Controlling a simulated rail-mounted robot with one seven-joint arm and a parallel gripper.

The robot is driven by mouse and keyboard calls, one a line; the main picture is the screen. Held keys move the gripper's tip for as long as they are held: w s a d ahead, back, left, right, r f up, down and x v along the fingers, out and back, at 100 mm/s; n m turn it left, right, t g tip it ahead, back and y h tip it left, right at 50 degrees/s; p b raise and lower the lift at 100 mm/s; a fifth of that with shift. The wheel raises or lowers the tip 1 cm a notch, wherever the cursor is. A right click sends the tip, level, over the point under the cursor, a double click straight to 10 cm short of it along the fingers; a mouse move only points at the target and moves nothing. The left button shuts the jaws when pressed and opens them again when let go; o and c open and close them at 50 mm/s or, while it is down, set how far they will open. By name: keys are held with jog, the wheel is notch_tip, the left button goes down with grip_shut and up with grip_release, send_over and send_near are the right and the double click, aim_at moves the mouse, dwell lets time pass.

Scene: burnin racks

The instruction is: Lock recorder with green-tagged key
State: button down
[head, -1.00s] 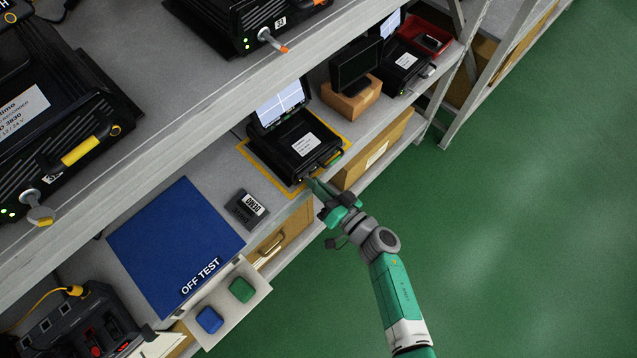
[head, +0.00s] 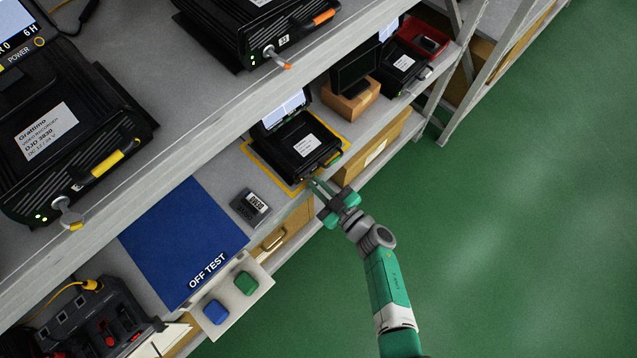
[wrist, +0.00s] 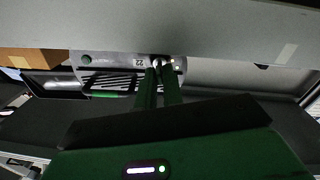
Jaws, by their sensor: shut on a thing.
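The black recorder (head: 290,150) with a white label and a lit screen sits inside a yellow outline on the lower shelf. In the wrist view its front (wrist: 112,68) shows the number 22, a green bar and a silver lock (wrist: 157,62). My gripper (head: 313,182) is at the recorder's front edge. In the wrist view its two fingers (wrist: 158,72) close together at the lock, on the small key there. The fingers hide most of the key; its green tag cannot be made out.
A blue OFF TEST mat (head: 185,245), a small DEMO box (head: 250,207) and a panel with blue and green pads (head: 232,298) lie to the left. The upper shelf (head: 150,130) overhangs with other keyed recorders. The green floor to the right is clear.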

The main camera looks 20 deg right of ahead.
jog(key=n, duration=0.5)
jog(key=shift+n, duration=0.3)
dwell(0.4)
jog(key=c, duration=1.9)
grip_release()
jog(key=p+v, duration=0.4)
jog(key=v, duration=0.3)
jog(key=shift+s, duration=0.4)
